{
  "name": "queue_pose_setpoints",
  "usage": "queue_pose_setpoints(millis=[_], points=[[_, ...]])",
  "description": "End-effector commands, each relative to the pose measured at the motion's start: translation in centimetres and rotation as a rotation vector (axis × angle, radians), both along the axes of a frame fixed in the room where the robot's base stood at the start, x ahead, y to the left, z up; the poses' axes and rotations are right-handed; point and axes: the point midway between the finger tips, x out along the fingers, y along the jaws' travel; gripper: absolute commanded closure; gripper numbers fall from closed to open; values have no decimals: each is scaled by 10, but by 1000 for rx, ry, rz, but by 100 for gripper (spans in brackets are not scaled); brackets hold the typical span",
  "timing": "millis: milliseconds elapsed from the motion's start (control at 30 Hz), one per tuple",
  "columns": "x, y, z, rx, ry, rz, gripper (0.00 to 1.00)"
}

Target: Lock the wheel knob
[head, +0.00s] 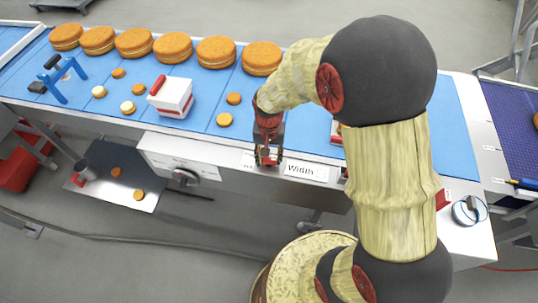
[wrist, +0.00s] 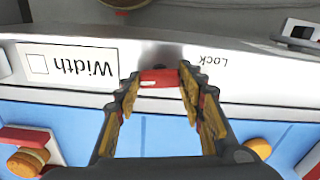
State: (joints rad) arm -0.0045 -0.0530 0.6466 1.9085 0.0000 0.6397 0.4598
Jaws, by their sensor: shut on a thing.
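My gripper (head: 268,158) is at the front rail of the conveyor, pointing down. In the wrist view its fingertips (wrist: 160,82) are shut on a red lever (wrist: 160,78), one finger on each side. The lever sits on the pale rail between a "Width" label (wrist: 72,65) and a "Lock" label (wrist: 213,60). In the head view my gripper hides the lever, and the "Width" label (head: 306,171) shows just to its right. I cannot tell which part is the wheel knob, nor whether the lever is in its locked position.
A row of large filled rounds (head: 172,47) lies along the far side of the blue belt (head: 205,85). A red-and-white box (head: 171,97) and small rounds (head: 224,120) stand nearer. A control panel with a dial (head: 186,177) is left of my gripper. A blue stand (head: 64,78) is farther left.

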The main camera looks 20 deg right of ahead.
Motion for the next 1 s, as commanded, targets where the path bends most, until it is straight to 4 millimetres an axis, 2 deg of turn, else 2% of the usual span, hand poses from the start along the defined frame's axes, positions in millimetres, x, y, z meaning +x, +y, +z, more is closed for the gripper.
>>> queue_pose_setpoints(millis=[333, 867, 900, 1000], points=[[1, 0, 0, 0, -1, -130, 86], [0, 0, 0, 0, -1, -153, 86], [0, 0, 0, 0, -1, -153, 59], [0, 0, 0, 0, -1, -152, 54]])
